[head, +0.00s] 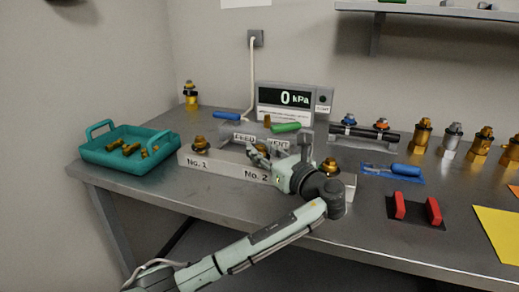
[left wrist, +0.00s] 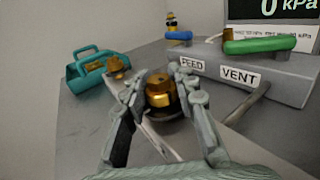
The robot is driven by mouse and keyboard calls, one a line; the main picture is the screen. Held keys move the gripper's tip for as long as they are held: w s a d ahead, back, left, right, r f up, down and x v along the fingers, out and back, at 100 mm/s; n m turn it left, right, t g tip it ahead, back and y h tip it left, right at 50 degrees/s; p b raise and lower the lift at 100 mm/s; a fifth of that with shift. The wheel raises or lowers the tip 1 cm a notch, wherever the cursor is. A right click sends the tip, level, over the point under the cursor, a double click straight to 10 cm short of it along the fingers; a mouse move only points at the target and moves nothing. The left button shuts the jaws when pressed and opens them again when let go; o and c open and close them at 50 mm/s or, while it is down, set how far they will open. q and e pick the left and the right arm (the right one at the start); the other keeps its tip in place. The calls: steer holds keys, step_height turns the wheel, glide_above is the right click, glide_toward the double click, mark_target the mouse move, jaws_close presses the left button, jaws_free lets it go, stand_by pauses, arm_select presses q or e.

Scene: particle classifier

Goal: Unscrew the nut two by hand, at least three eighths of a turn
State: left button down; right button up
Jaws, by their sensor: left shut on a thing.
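Nut two (left wrist: 159,92) is a brass hex nut at station No. 2; it shows between the fingers in the left wrist view, and my gripper mostly hides it in the head view. My left gripper (head: 263,153) reaches over the block (head: 226,172) labelled No. 1 and No. 2. In the left wrist view my left gripper (left wrist: 160,88) is shut on nut two, a finger on each side. A similar brass fitting (head: 200,145) stands at No. 1, and another (head: 329,168) stands right of my gripper. My right gripper is not in view.
Behind the block, a manifold (left wrist: 228,72) carries FEED and VENT labels, with a blue handle (head: 227,116) and a green handle (head: 286,127). A gauge (head: 296,98) reads 0 kPa. A teal tray (head: 104,158) holds brass parts at left. Red blocks (head: 399,206) stand at right.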

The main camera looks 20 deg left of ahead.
arm_select(q)
steer(key=shift+f+n+g+y, duration=0.2)
steer(key=shift+n+g+y, duration=0.2)
steer(key=shift+n+g, duration=0.15)
steer(key=shift+s+g, duration=0.1)
steer(key=shift+g, duration=0.15)
steer(key=c, duration=1.2)
jaws_free()
steer(key=shift+o, duration=0.2)
steer(key=shift+r, duration=0.1)
steer(key=v, duration=1.2)
